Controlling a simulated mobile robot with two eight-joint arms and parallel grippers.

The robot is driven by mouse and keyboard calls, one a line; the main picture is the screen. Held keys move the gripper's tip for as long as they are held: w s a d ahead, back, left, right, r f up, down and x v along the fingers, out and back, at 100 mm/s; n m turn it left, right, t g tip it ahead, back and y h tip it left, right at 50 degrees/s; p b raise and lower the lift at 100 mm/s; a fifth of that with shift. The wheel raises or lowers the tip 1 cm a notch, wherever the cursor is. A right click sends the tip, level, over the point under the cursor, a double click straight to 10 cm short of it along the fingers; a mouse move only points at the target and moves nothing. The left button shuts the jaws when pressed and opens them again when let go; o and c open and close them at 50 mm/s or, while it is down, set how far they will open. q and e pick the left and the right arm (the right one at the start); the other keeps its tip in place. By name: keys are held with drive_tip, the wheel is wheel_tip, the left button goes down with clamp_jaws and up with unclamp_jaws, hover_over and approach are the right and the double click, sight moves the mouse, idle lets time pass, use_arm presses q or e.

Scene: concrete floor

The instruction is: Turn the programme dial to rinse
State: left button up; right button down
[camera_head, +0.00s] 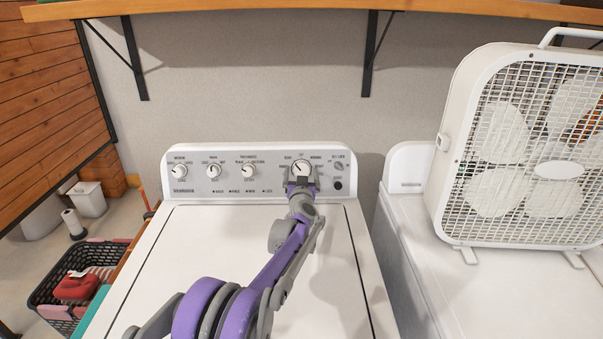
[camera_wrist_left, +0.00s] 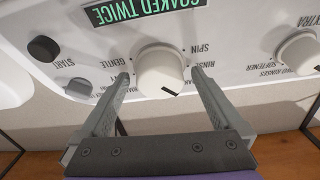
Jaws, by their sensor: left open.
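The white programme dial (camera_head: 302,168) is the rightmost large knob on the washer's grey control panel (camera_head: 230,187). It also shows in the left wrist view (camera_wrist_left: 160,70), upside down, with SPIN, RINSE and GENTLE printed around it. A dark pointer mark sits on its lower right side there. My left gripper (camera_head: 302,184) is at the dial, and in the left wrist view it (camera_wrist_left: 160,78) is open, one finger on each side of the knob. A small gap shows beside each fingertip. My right gripper is not in view.
Several other knobs, including one at the left (camera_head: 180,170), line the panel. A dark START button (camera_wrist_left: 44,49) lies near the dial. A white box fan (camera_head: 530,150) stands on a second white machine (camera_head: 440,290) at right. A wooden shelf (camera_head: 300,9) runs above.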

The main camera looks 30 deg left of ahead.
use_arm(q)
drive_tip(key=c, duration=1.4)
drive_tip(key=shift+f+n+y+b, duration=0.1)
drive_tip(key=shift+n+y+b, duration=0.2)
drive_tip(key=shift+n+b, duration=0.5)
drive_tip(key=n+g+y, duration=0.1)
drive_tip(key=n, duration=0.2)
drive_tip(key=shift+w+d+n+g+y+b, duration=0.1)
drive_tip(key=shift+n+g+y+b, duration=0.2)
drive_tip(key=shift+n, duration=0.95)
drive_tip(key=shift+n+g+y, duration=0.1)
drive_tip(key=shift+n+g, duration=0.3)
drive_tip(key=shift+n, duration=0.85)
drive_tip(key=o, duration=1.4)
